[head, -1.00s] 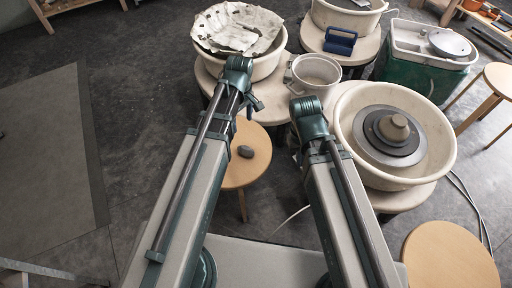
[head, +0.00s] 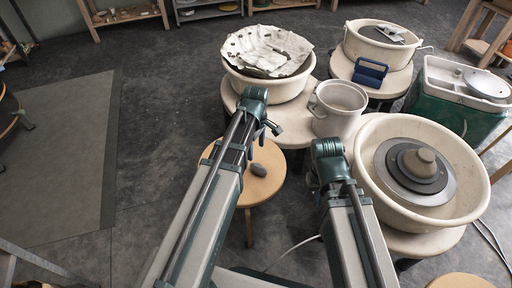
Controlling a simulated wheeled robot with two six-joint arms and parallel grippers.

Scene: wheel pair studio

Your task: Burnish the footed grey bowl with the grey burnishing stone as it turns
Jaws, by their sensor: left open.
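The footed grey bowl (head: 423,163) sits upside down, foot up, on the dark wheel head (head: 396,177) inside the cream splash pan at the right. The grey burnishing stone (head: 258,169) lies on the round wooden stool (head: 270,188) in the middle. My left gripper (head: 263,138) shows partly past the end of its arm; it is open and above the stool's far side, apart from the stone. My right arm ends just left of the splash pan; its gripper (head: 312,181) is mostly hidden behind the arm, so its jaws cannot be made out.
A cream splash pan (head: 365,185) surrounds the wheel head. A white bucket (head: 335,122) stands between it and a basin (head: 232,80) with a spotted cloth. A blue caddy (head: 369,72) and a green tub (head: 440,105) are further back. The floor at left is clear.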

